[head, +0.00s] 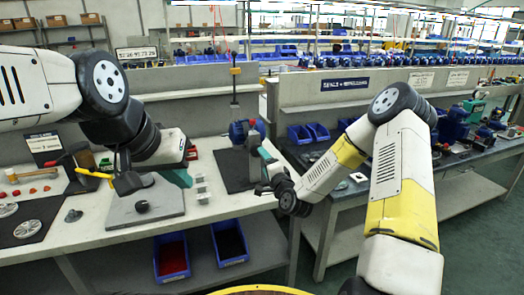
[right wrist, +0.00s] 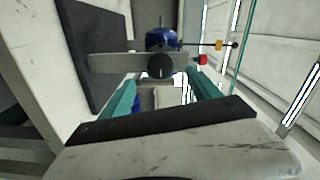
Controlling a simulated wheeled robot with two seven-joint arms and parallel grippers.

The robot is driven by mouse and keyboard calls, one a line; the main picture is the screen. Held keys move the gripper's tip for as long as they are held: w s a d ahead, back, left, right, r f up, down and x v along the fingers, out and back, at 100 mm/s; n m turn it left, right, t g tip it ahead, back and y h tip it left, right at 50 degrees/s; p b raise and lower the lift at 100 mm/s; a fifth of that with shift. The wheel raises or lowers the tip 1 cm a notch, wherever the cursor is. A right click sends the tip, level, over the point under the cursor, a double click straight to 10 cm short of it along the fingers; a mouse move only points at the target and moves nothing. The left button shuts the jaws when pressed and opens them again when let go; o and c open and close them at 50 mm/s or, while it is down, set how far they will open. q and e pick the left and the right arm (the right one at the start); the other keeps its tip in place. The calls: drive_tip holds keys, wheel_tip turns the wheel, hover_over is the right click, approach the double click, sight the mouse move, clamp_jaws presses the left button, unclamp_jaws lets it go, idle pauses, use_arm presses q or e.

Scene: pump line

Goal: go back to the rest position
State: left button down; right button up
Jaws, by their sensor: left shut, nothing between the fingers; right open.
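My left gripper (head: 178,178) hangs over the left workbench (head: 75,230), above a grey plate (head: 160,208) with a dark knob; its teal fingers are partly hidden by the wrist. It is shut and empty. My right gripper (head: 266,160) is at the right end of that bench, beside a blue pump unit (head: 238,132) on a dark mat (head: 232,178). In the right wrist view its teal fingers (right wrist: 162,88) are spread apart. The pump unit (right wrist: 162,40) and a grey bar with a round black knob (right wrist: 160,66) lie beyond the fingertips; contact cannot be told.
A hammer (head: 30,175), red parts and grey discs lie at left. A second bench (head: 350,205) with blue bins (head: 308,133) and pumps stands right, below a grey partition.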

drive_tip(key=s+d+r+n+g+h, duration=0.25)
drive_tip(key=s+r+n+g, duration=0.2)
drive_tip(key=s+r, duration=0.25)
drive_tip(key=s+d+r+n+g+h, duration=0.1)
drive_tip(key=s+d+r+n+g, duration=0.25)
drive_tip(key=s+r+n, duration=0.25)
drive_tip(key=s+d+r+n+g, duration=0.1)
drive_tip(key=s+d+r, duration=0.1)
drive_tip(key=s, duration=1)
drive_tip(key=s+d+r+n+g, duration=0.1)
drive_tip(key=s+d+r, duration=0.2)
drive_tip(key=s, duration=0.9)
drive_tip(key=shift+r+g, duration=0.4)
